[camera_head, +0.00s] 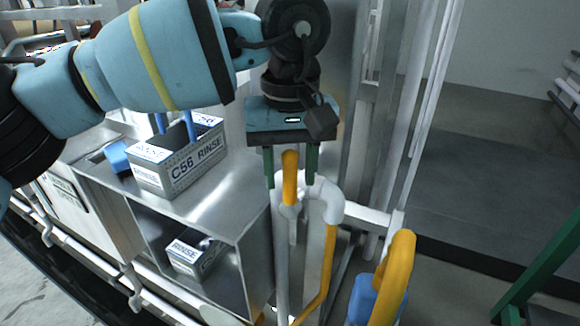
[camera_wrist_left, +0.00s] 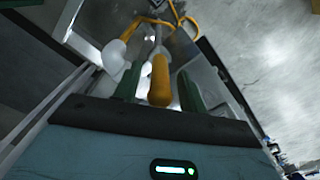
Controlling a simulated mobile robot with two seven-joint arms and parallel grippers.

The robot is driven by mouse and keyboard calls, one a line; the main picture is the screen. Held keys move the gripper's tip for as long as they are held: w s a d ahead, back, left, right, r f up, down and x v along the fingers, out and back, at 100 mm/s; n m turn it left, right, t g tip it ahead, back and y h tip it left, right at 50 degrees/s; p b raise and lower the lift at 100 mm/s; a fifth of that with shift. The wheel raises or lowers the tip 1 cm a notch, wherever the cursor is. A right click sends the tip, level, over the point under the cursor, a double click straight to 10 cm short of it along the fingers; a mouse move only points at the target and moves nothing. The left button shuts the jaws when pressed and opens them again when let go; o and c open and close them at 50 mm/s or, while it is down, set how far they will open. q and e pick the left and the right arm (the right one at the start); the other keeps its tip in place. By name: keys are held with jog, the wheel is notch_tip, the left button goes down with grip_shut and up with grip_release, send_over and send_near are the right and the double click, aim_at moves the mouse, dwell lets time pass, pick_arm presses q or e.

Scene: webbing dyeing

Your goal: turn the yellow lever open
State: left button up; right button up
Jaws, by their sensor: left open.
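The yellow lever (camera_head: 290,178) stands upright on a white pipe (camera_head: 328,192) in the middle of the head view. My left gripper (camera_head: 291,172) comes down from above with its two green fingers apart, one on each side of the lever. In the left wrist view the lever (camera_wrist_left: 160,80) lies between the open fingers (camera_wrist_left: 158,88), with a gap visible on both sides. I cannot tell whether either finger touches it. My right gripper is not in view.
A steel shelf unit (camera_head: 215,205) stands to the left, with a grey "C56 RINSE" box (camera_head: 165,172) on top and another box (camera_head: 190,255) below. A thick yellow bent pipe (camera_head: 395,275) and a blue part (camera_head: 362,298) stand at lower right. Open floor lies at right.

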pick_arm(q)
grip_shut()
dwell(0.4)
